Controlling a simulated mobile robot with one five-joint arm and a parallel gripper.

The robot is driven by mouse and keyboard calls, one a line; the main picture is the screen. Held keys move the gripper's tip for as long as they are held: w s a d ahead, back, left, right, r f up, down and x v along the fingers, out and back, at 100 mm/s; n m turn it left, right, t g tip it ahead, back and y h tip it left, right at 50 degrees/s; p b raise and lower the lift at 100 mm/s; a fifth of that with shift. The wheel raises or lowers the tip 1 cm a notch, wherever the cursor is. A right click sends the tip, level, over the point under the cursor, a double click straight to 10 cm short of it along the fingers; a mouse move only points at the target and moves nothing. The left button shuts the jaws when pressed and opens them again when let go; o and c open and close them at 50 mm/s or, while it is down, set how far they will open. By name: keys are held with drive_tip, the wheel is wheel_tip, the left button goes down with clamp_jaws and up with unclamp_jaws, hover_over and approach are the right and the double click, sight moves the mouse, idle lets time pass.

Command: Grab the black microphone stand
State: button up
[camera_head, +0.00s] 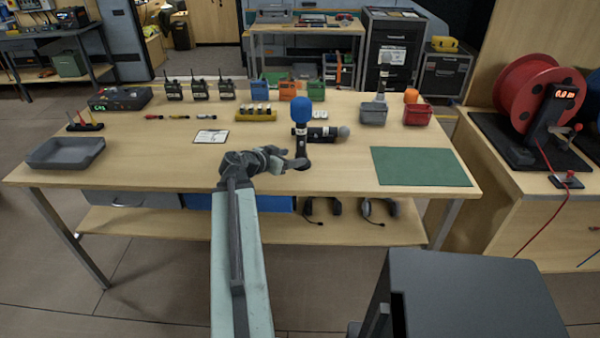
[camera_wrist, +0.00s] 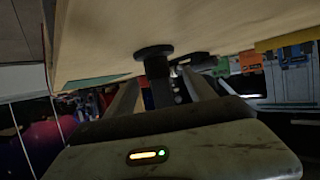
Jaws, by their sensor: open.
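A black upright microphone with a blue foam top (camera_head: 302,112) stands near the middle of the table; its black lower part (camera_head: 301,146) appears to be the microphone stand. In the wrist view, which looks upside down, a round black base (camera_wrist: 153,51) meets the tabletop, and a dark shaft (camera_wrist: 158,88) runs between my fingers. My gripper (camera_head: 291,161) is open, low over the table at the stand, with one finger on each side of the shaft. Whether either finger touches it cannot be told. My gripper hides part of the base in the head view.
A grey-headed microphone (camera_head: 340,132) lies just behind the stand. A green mat (camera_head: 420,167) lies to the right, a white card (camera_head: 211,137) and a grey tray (camera_head: 65,153) to the left. Radios (camera_head: 199,88) and colored boxes (camera_head: 301,111) line the back. Bare tabletop lies left of my gripper.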

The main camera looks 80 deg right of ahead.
drive_tip(key=shift+s+d, duration=0.1)
drive_tip(key=shift+s, duration=0.25)
drive_tip(key=shift+b+x, duration=0.5)
drive_tip(key=shift+x, duration=0.65)
drive_tip(key=shift+r+b+x, duration=0.1)
drive_tip(key=shift+b+x, duration=0.3)
drive_tip(key=shift+x, duration=0.95)
drive_tip(key=shift+r+b+x, duration=0.15)
drive_tip(key=shift+b+x, duration=0.25)
drive_tip(key=shift+x, duration=1)
clamp_jaws()
